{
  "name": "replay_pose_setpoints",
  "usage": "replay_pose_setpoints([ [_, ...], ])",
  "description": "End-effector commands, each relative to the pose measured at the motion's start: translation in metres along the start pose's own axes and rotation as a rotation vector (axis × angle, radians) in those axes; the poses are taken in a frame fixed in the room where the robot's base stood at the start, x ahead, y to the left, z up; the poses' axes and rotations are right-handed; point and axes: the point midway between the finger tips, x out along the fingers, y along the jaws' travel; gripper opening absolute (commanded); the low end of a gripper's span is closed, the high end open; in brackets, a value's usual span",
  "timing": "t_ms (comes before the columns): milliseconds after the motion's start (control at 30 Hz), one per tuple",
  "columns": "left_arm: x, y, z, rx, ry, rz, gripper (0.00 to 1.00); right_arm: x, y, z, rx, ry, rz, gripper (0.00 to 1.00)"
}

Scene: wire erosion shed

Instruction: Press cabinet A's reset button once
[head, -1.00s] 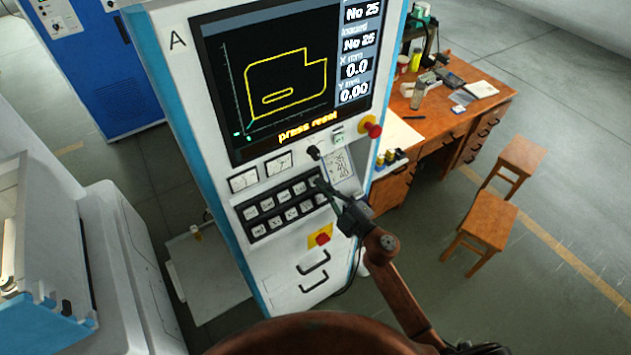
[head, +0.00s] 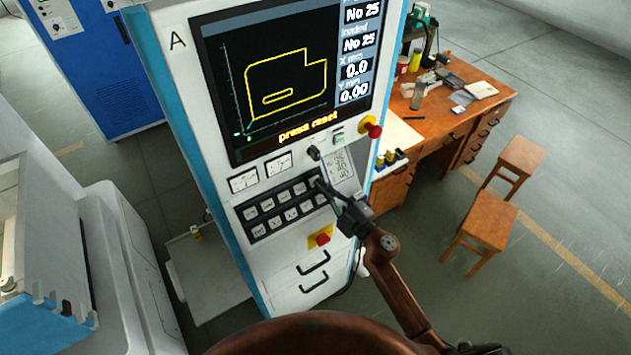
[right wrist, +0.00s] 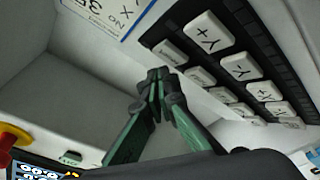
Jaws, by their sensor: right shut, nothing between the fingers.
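Cabinet A (head: 215,200) is a white and blue cabinet marked "A", with "press reset" in yellow on its screen (head: 290,75). Below the screen is a black keypad (head: 283,208) with two rows of pale keys. My right gripper (head: 320,183) is shut and empty at the keypad's upper right end. In the right wrist view its fingertips (right wrist: 158,76) are close to a pale end key (right wrist: 170,53), whose small label I cannot read for sure. I cannot tell whether they touch it. Keys marked Y+ and Y- are beside it. My left gripper is not in view.
A red button on a yellow plate (head: 320,239) is below the keypad; another red knob (head: 373,130) is right of the screen. A small green button (head: 338,138) and a black knob (head: 313,153) are above the keypad. A wooden desk (head: 440,125) and stools (head: 487,225) stand right.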

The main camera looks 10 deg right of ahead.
Motion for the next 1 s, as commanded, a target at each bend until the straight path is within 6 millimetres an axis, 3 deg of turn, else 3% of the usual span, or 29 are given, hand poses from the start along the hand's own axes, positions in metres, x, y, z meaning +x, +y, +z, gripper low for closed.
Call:
replay_pose_setpoints([
  [1000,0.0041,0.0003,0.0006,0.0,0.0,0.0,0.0,0.0079,-0.0058,0.006,0.0,0.0,0.0,0.0],
])
